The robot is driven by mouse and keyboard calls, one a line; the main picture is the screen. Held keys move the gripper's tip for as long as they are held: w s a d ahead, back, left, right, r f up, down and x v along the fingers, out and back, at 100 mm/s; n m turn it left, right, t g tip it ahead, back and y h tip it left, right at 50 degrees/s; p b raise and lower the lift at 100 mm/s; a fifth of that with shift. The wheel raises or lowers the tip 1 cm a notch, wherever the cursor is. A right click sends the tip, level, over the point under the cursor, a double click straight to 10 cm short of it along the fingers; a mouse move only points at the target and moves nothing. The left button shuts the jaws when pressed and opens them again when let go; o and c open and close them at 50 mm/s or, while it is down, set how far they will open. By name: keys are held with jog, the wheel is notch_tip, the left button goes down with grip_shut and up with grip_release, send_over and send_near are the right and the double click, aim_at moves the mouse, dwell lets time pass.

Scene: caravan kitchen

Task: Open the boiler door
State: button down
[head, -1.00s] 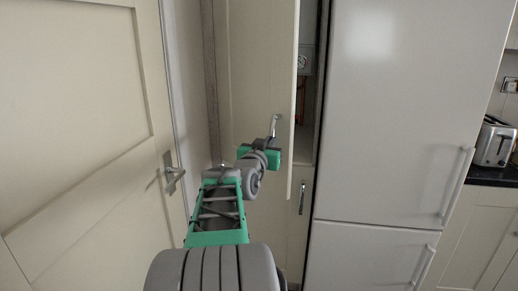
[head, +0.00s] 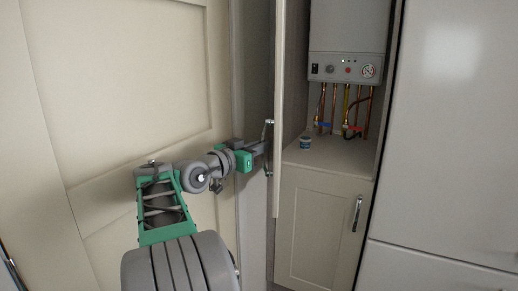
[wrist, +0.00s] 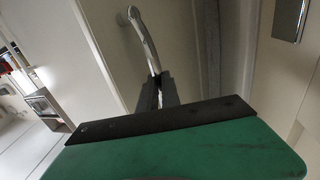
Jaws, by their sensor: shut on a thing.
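The boiler door (head: 278,100) is a tall cream cupboard door. It stands swung wide open, almost edge-on in the head view. Its metal handle (head: 268,128) is on the door's outer face, to the left of the edge. My gripper (head: 264,148) is at this handle. In the wrist view my gripper (wrist: 157,92) has its dark fingers shut on the lower end of the curved silver handle (wrist: 143,38). The white boiler (head: 346,55) shows inside the cupboard, with copper pipes below it.
A small tub (head: 305,142) stands on the cupboard shelf (head: 335,155). Below is a closed lower cupboard door (head: 320,225). A tall fridge (head: 445,140) stands to the right. A large cream panelled door (head: 130,80) is close on the left, behind my arm.

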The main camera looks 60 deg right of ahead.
jog(key=shift+w, duration=0.1)
jog(key=c, duration=1.8)
grip_release()
jog(key=shift+d+f, duration=0.15)
jog(key=shift+d, duration=0.1)
jog(key=shift+c, duration=0.2)
jog(key=shift+o, duration=1.3)
jog(key=shift+a, duration=0.1)
jog(key=v, duration=0.7)
jog(key=shift+a, duration=0.4)
jog(key=shift+w, duration=0.1)
